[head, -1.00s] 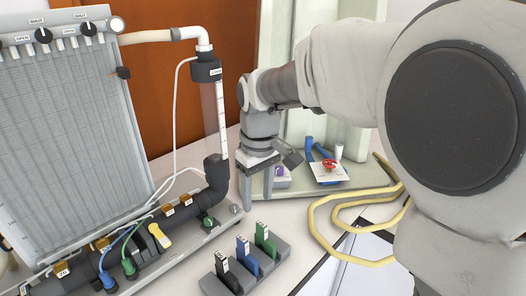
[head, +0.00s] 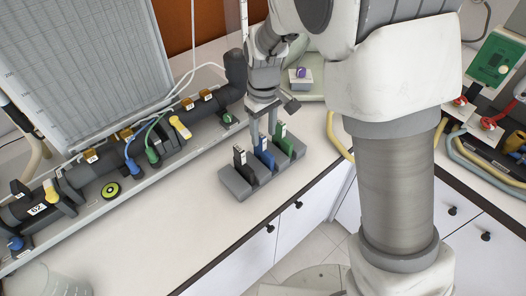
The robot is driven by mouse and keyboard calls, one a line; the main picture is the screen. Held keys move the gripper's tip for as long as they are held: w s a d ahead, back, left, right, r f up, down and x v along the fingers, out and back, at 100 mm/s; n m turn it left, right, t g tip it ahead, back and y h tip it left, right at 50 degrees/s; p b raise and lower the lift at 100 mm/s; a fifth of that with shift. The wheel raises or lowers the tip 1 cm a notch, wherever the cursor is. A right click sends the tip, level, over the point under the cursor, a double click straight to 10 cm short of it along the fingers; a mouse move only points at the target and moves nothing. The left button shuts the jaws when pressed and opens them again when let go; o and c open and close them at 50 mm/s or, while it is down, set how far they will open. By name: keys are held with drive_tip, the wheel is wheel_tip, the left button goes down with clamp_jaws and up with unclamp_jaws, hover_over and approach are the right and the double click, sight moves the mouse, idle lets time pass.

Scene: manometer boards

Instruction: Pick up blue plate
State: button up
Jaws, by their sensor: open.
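The blue plate (head: 266,155) stands upright in the middle slot of a grey holder (head: 236,186) on the white counter. A black plate (head: 242,163) stands to its left and a green plate (head: 284,142) to its right in the same holder. Each plate has a white label at its top. My gripper (head: 263,132) points down just above the blue plate, its two fingers apart with nothing between them. The fingertips overlap the blue plate's top in the picture, and I cannot tell if they touch or straddle it.
A black pipe (head: 110,160) with coloured tubes and the manometer board (head: 75,60) stand at the left. A yellow-and-black disc (head: 110,190) lies near the pipe. The counter in front of the holder is clear. A yellow hose (head: 338,137) lies to its right.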

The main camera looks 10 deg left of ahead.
sight(263, 149)
drive_tip(key=shift+f, duration=2.8)
drive_tip(key=shift+c, duration=0.2)
clamp_jaws()
